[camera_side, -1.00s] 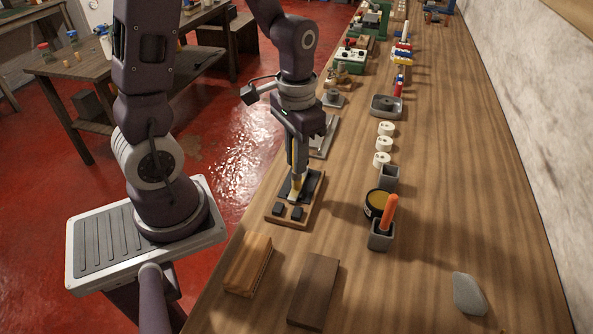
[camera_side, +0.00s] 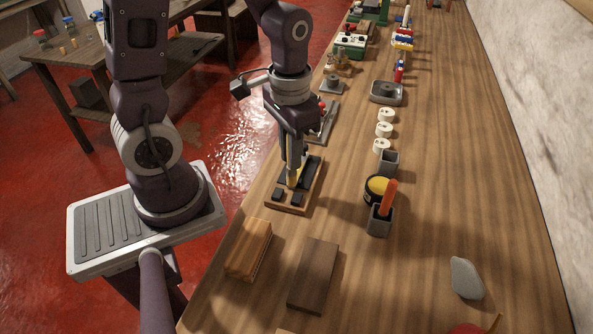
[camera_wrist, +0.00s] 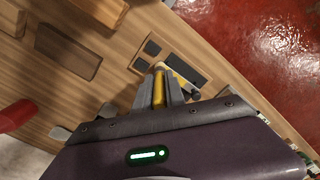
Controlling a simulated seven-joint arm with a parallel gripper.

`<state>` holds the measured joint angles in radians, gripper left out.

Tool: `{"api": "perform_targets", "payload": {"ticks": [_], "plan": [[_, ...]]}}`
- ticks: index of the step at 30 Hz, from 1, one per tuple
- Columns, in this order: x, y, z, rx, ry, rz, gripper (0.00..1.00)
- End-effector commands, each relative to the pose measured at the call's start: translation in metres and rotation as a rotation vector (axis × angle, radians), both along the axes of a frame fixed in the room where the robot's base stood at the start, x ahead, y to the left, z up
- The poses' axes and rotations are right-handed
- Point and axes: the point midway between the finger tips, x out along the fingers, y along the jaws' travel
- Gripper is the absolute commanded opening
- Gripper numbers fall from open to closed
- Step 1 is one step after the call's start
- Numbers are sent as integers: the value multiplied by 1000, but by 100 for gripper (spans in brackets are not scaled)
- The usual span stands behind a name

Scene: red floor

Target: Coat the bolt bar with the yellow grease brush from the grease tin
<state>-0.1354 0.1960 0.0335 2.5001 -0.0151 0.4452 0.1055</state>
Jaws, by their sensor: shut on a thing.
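My gripper (camera_side: 290,158) is shut on the yellow grease brush (camera_side: 293,177), which points down at the bolt board. In the wrist view the yellow brush (camera_wrist: 159,90) sits between the fingers. Its tip is at or just above a pale strip on the board; I cannot tell if they touch. The wooden bolt board (camera_side: 285,206) carries a dark plate and two small black blocks. The grease tin (camera_side: 369,197), black with yellow grease inside, stands open to the right of the board.
An orange-handled brush (camera_side: 388,198) stands in a grey holder (camera_side: 379,225) before the tin. An empty grey holder (camera_side: 389,162) is behind it. Two wooden blocks (camera_side: 248,248) (camera_side: 314,275) lie nearer the camera. A grey stone (camera_side: 466,278) lies right. The bench between is clear.

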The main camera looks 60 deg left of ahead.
Motion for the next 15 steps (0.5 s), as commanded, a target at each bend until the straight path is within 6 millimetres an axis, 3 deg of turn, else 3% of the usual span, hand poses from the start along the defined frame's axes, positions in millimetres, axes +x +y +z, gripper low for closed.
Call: {"api": "perform_targets", "payload": {"ticks": [8, 15], "plan": [[1, 0, 2, 0, -2, 0, 0], [2, 0, 32, 1, -7, 0, 0]]}}
